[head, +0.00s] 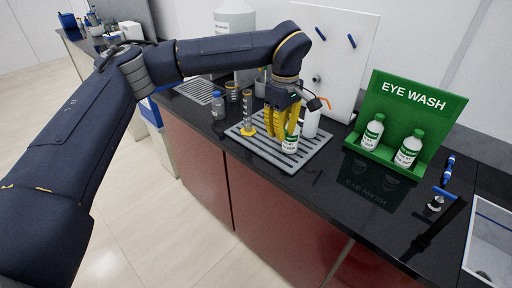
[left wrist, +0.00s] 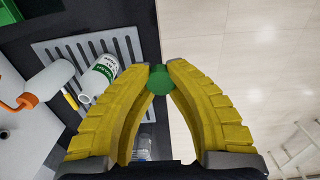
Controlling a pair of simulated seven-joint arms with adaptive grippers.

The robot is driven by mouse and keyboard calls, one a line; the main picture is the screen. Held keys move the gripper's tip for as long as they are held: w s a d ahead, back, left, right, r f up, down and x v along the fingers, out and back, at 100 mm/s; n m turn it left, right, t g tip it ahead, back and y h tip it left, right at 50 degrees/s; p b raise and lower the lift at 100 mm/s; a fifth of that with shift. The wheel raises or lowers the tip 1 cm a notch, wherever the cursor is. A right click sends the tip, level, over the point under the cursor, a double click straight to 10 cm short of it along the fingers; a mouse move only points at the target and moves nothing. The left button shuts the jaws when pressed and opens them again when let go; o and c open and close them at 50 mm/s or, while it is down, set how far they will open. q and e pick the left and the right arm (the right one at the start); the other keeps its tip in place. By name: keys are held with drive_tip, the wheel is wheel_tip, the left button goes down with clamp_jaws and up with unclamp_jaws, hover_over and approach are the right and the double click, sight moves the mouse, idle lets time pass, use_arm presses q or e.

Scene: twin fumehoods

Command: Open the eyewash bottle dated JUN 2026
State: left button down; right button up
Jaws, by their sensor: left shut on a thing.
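My left gripper (head: 281,128) is shut on a green cap (left wrist: 160,84), held between the tips of its yellow fingers. In the left wrist view this bottle (left wrist: 102,75) shows an open, capless white neck, apart from the held cap. Two more eyewash bottles, one on the left (head: 372,132) and one on the right (head: 408,150), sit with green caps on in the green EYE WASH stand (head: 421,100). The dates are too small to read. My right gripper is not in view.
A white wash bottle with an orange tip (head: 311,121) stands behind the tray. A yellow-based cylinder (head: 247,115) and a small blue-capped bottle (head: 217,106) stand left. A sink (head: 492,240) lies at the right. The black counter before the stand is clear.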

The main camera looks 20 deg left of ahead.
use_arm(q)
drive_tip(key=w+a+n, duration=0.3)
drive_tip(key=w+n, duration=0.3)
drive_tip(key=n, duration=0.6)
drive_tip(key=r+n, duration=0.2)
drive_tip(key=n, duration=2.6)
hover_over(256, 147)
wheel_tip(256, 147, down, 20)
drive_tip(key=n, duration=0.6)
drive_tip(key=shift+f+n, duration=0.25)
drive_tip(key=shift+n, duration=0.05)
drive_tip(key=shift+f, duration=0.15)
drive_tip(key=c, duration=1.4)
unclamp_jaws()
